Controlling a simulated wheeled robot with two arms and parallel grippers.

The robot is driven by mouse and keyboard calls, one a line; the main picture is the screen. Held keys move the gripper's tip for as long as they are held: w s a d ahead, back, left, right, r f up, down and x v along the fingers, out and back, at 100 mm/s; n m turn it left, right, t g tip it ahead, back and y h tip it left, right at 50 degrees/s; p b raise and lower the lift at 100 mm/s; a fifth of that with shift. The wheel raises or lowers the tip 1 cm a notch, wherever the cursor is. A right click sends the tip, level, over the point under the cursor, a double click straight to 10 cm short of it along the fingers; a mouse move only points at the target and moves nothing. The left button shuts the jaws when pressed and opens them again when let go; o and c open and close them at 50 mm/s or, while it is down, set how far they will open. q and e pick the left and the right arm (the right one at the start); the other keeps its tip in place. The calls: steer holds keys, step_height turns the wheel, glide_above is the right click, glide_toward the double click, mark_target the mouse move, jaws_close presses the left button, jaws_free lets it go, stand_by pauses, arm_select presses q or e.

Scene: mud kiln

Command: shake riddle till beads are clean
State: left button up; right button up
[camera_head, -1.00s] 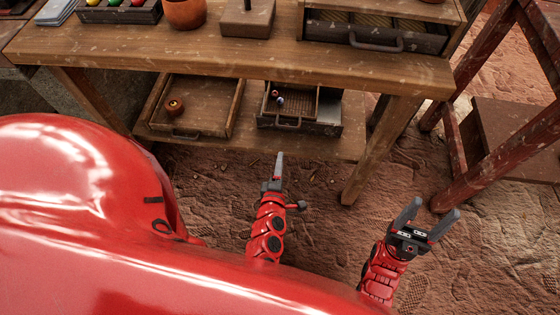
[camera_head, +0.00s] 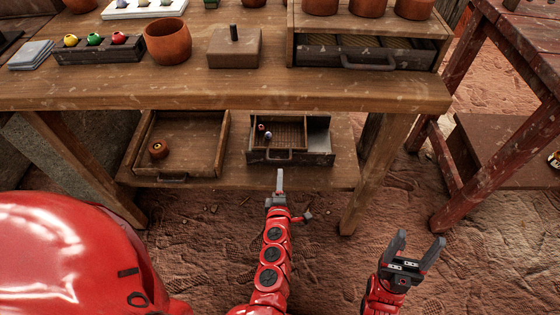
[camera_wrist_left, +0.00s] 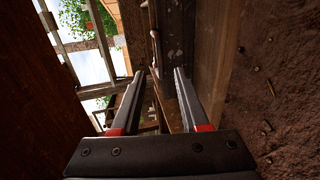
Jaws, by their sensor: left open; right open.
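The riddle (camera_head: 290,135) looks like a mesh-bottomed tray set in a dark box with a front handle (camera_head: 277,157), on the low shelf under the bench. A reddish bead (camera_head: 261,128) and a pale bluish bead (camera_head: 268,135) lie in its left part. My left gripper (camera_head: 280,174) is just in front of and below the handle, seen edge-on. In the left wrist view its fingers (camera_wrist_left: 158,74) are apart with nothing gripped, and a dark box-like front (camera_wrist_left: 180,50) shows ahead. My right gripper (camera_head: 420,243) is open and empty, off to the right above the ground.
An open wooden drawer (camera_head: 190,130) with a round brown piece (camera_head: 158,150) sits left of the riddle. The benchtop (camera_head: 190,90) overhangs the shelf (camera_head: 240,176). A bench leg (camera_head: 375,175) stands right of the riddle, and a red frame (camera_head: 490,190) beyond it.

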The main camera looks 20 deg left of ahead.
mark_target(280, 160)
arm_select(q)
steer(key=b+x, duration=0.2)
steer(key=x, duration=0.8)
steer(key=shift+c, duration=0.3)
jaws_close()
stand_by(0.8)
